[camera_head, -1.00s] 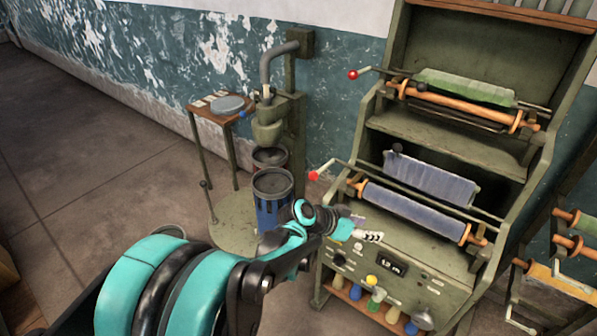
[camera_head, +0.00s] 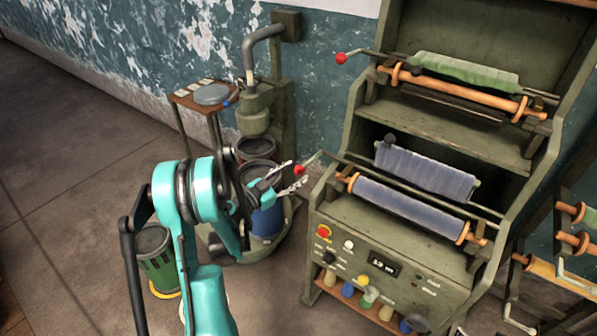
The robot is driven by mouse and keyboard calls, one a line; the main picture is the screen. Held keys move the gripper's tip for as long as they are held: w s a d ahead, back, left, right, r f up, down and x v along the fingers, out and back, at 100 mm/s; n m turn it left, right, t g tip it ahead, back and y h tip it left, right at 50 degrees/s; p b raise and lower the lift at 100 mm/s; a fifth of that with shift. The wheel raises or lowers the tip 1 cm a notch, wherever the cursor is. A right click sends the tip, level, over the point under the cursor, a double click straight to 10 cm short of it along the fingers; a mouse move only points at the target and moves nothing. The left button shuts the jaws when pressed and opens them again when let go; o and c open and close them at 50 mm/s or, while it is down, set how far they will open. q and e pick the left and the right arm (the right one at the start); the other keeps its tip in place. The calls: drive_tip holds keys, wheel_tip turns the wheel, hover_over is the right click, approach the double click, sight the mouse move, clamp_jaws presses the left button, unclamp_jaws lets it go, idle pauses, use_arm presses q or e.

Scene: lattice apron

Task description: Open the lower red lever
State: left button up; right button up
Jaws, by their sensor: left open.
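The lower red lever (camera_head: 299,170) is a red ball knob on a thin metal arm at the left side of the green machine, level with the lower roll of blue-grey cloth (camera_head: 408,208). My left gripper (camera_head: 296,177) has its pale fingers open right at the knob, one finger above left and one below. I cannot tell whether they touch it. An upper red knob (camera_head: 341,58) sits on a similar arm by the green cloth roll. My right gripper is not in view.
The machine's front panel (camera_head: 384,264) has buttons and a display, with several coloured spools below it. A blue bin (camera_head: 267,222) and pump stand stand behind my left arm. A green bin (camera_head: 158,262) is on the floor at left. Open floor lies farther left.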

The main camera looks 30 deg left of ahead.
use_arm(q)
drive_tip(key=shift+x, duration=1.55)
clamp_jaws()
